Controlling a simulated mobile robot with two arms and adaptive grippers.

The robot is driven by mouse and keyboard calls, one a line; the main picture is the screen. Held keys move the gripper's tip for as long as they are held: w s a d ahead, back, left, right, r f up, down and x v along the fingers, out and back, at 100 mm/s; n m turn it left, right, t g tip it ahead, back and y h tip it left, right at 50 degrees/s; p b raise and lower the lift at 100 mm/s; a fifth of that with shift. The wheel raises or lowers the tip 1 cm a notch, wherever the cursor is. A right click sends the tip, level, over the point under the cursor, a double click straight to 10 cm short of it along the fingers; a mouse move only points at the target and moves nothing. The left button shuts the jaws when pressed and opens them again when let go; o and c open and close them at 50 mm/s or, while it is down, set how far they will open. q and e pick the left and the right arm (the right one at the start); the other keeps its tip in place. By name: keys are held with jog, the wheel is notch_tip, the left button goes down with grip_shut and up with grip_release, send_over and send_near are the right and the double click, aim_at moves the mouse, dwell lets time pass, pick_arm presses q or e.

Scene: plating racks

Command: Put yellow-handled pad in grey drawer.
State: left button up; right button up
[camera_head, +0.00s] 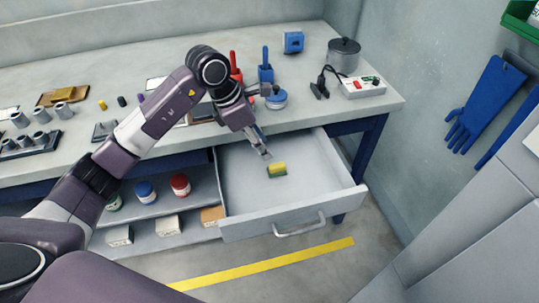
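The grey drawer (240,226) is pulled open below the right part of the worktop. A small yellow-and-green pad (277,170), the yellow part on top, shows inside it towards the back. It looks to rest on the drawer floor. My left arm reaches in from the left over the worktop. My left gripper (266,153) points down over the drawer, its fingertips just above and left of the pad. They look apart from the pad, with a small gap. The finger spacing is too small to read. My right gripper is out of view.
The worktop (380,105) holds a blue-handled tool (266,66), a grey pot (343,54) and a white switch box (362,87). Left of the drawer, an open shelf holds jars (180,185) and small boxes (166,225). The drawer floor around the pad is clear.

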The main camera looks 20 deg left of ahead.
pick_arm(q)
jog(key=shift+v, duration=1.4)
